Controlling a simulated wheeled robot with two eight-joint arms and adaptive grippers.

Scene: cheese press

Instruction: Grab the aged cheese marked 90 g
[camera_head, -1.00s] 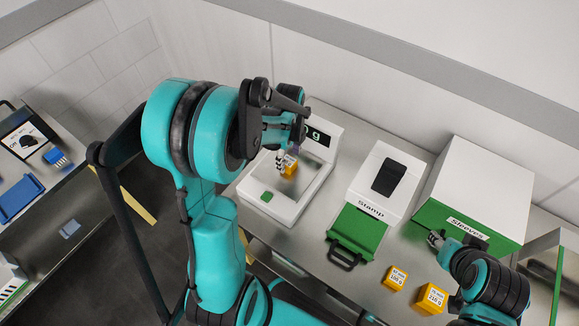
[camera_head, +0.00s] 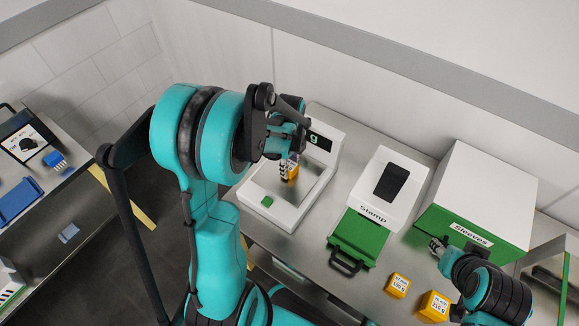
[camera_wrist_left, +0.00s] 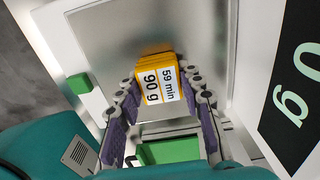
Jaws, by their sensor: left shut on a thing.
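The cheese marked 90 g is a yellow block (camera_head: 293,173) at the scale's metal plate. In the left wrist view the block (camera_wrist_left: 160,72) shows a white label reading "59 min" and "90 g". My left gripper (camera_head: 286,170) is shut on it, with one finger on each side in the wrist view. I cannot tell whether the block touches the plate. The white scale (camera_head: 290,218) has a display (camera_wrist_left: 298,95) whose visible part ends in "0 g". My right gripper (camera_head: 436,246) is by the sleeves box; its jaws are too small to judge.
A stamp machine (camera_head: 400,168) with a green tray (camera_head: 352,240) stands right of the scale. The sleeves box (camera_head: 483,190) is further right. Two yellow cheeses, marked 100 g (camera_head: 397,285) and 210 g (camera_head: 433,305), sit at the front edge. Another table (camera_head: 60,215) is at left.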

